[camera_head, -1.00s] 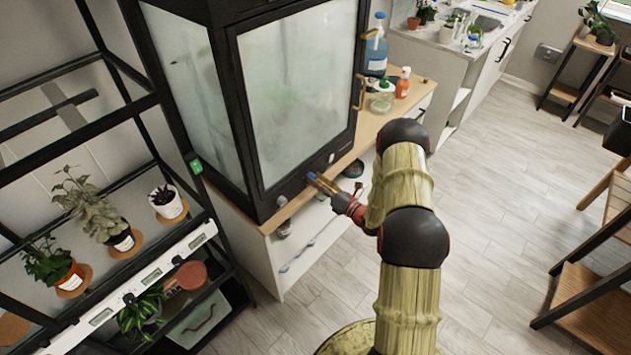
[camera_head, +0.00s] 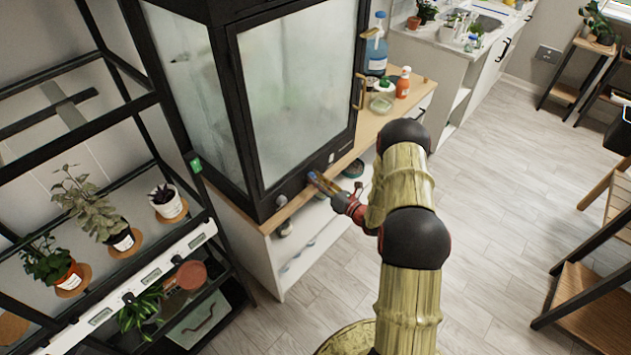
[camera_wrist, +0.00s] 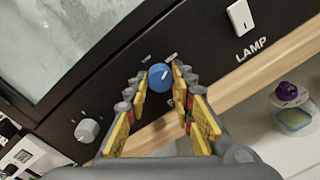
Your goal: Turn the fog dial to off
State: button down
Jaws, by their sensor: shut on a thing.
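The blue dial (camera_wrist: 160,77) sits on the black front panel of the glass cabinet, with a white pointer line slanting up and right in the wrist view. Small white labels above it are too small to read; the larger label below is mostly hidden by a finger. My gripper (camera_wrist: 160,80) has its yellow-padded fingers on both sides of the blue dial, shut on it. In the head view, my gripper (camera_head: 319,182) meets the panel's lower edge, and the blue dial (camera_head: 312,176) barely shows at the fingertips.
A grey dial (camera_wrist: 87,130) is on the panel at left, and a white switch (camera_wrist: 240,16) labelled LAMP at right. A purple-capped jar (camera_wrist: 294,113) is below the wooden top. Bottles (camera_head: 376,55) stand beside the cabinet. A plant rack (camera_head: 150,270) is at left.

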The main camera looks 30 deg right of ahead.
jog(key=shift+d+f+n+y+b, duration=0.1)
jog(key=shift+n+y+b, duration=0.3)
jog(key=shift+n+b, duration=5)
jog(key=shift+f+n+y+b, duration=0.25)
jog(key=shift+n+b, duration=1.75)
jog(key=shift+n, duration=6.7)
jog(key=shift+r+y, duration=0.2)
jog(key=shift+y, duration=0.15)
jog(key=c, duration=1.5)
grip_release()
jog(key=shift+c, duration=0.2)
jog(key=shift+o, duration=0.2)
